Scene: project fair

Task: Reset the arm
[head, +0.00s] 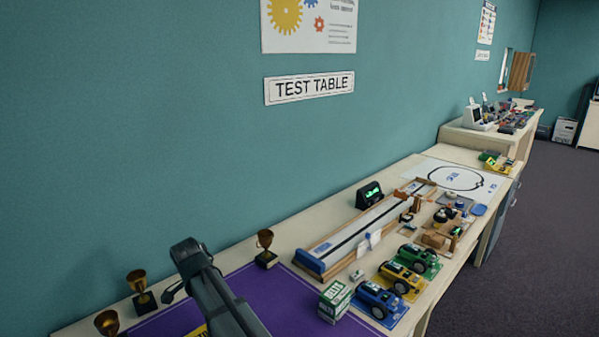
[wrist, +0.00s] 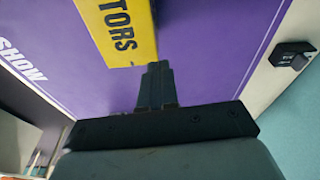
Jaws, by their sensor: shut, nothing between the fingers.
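My arm (head: 215,290) rises at the lower middle of the head view, over the purple mat; its gripper end is not clearly visible there. In the wrist view my gripper (wrist: 157,68) is shut, with its fingers together and nothing between them. It is above the purple mat (wrist: 210,50). A yellow block or sign (wrist: 122,35) with the dark letters "TORS" lies just beyond the fingertips, slightly to the left. I cannot tell how high the fingers are above the mat.
Gold trophies (head: 265,242) stand along the wall side. Toy cars (head: 402,278), a green-and-white box (head: 335,300) and a long wooden track (head: 360,235) crowd the table to the right. A dark clock-like device (head: 369,195) stands behind the track.

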